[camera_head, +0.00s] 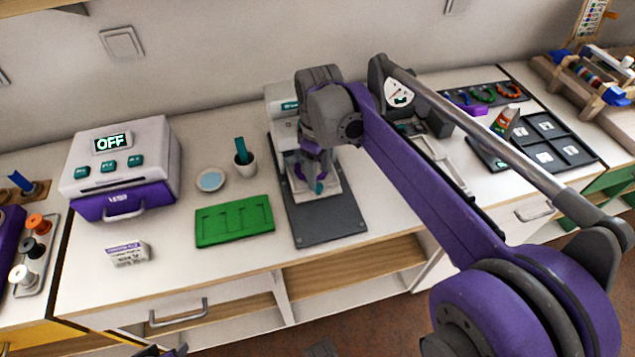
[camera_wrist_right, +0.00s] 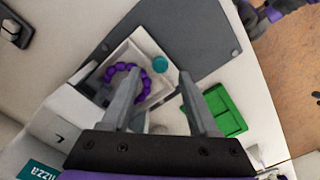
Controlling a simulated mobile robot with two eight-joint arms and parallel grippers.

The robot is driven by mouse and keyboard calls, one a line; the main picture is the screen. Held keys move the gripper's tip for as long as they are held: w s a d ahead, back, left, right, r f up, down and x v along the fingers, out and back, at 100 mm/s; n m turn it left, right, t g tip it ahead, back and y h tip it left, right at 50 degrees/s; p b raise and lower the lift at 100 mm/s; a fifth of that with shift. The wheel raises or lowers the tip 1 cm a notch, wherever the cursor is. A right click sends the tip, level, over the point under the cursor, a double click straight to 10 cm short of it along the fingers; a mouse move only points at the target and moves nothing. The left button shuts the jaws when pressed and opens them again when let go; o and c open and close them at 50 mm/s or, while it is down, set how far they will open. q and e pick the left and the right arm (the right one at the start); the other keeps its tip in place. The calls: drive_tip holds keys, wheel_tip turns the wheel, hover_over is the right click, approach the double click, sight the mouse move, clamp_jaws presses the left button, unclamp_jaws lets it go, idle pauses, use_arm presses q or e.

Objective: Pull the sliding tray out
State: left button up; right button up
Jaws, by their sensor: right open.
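The sliding tray (camera_head: 332,187) is a small white square tray on a dark grey base plate (camera_head: 325,222), in front of a white press-like machine (camera_head: 283,98). A round teal knob (camera_wrist_right: 160,64) sits at the tray's edge. A ring of purple beads (camera_wrist_right: 118,70) lies in the tray (camera_wrist_right: 138,52). My right gripper (camera_head: 314,176) is above the tray, pointing down. In the right wrist view its fingers (camera_wrist_right: 160,77) are open, with the knob between and just beyond the tips; I see no contact. Of my left arm only a dark and purple sliver shows at the head view's bottom edge.
A green slotted board (camera_head: 235,221) lies left of the base plate. Dark trays (camera_head: 545,140) are at the right.

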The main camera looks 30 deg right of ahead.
sight(319, 186)
drive_tip(key=shift+f, duration=1.95)
clamp_jaws()
